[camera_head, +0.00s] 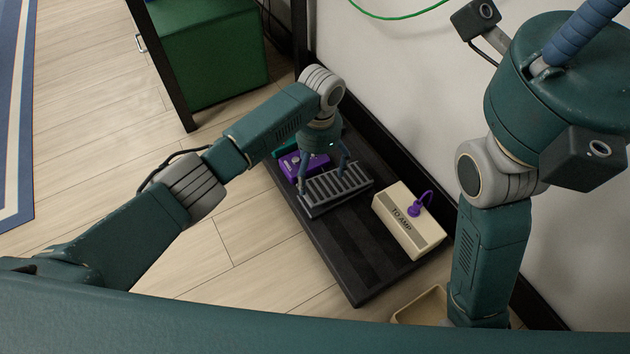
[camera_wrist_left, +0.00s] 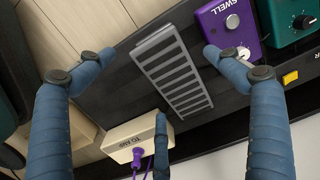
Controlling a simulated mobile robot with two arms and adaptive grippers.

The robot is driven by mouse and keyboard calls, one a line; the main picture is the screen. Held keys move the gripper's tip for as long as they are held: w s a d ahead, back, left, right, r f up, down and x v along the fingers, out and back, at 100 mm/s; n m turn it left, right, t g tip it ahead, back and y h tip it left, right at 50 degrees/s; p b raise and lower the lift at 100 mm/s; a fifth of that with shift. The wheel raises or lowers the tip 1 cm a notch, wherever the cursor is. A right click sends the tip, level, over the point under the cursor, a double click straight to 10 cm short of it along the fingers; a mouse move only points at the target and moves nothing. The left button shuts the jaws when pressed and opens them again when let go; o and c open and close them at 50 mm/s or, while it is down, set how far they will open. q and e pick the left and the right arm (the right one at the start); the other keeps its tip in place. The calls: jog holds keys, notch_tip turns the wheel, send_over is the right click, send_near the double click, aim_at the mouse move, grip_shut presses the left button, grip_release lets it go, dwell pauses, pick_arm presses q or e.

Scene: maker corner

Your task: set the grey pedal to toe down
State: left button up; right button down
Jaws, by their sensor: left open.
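The grey pedal (camera_head: 336,188) has a ribbed, ladder-like top and sits on a black pedalboard (camera_head: 352,272). Its exact tilt is hard to tell from here. It also shows in the left wrist view (camera_wrist_left: 172,70), running diagonally between the fingers. My left gripper (camera_head: 325,178) is over the pedal with its blue fingers spread and nothing between them. Whether a fingertip touches the pedal is not clear. My right gripper (camera_head: 586,34) shows only in part at the top right, with one blue finger running out of the picture.
A cream "TO AMP" box (camera_head: 408,222) with a purple plug stands right of the pedal. A purple pedal (camera_head: 297,168) and a teal pedal (camera_wrist_left: 290,22) are on its other side. A white wall (camera_head: 400,80) runs behind the board. A beige tray (camera_head: 425,305) is near the front.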

pick_arm(q)
notch_tip(320, 180, up, 4)
jog(key=shift+r, duration=0.1)
dwell(0.5)
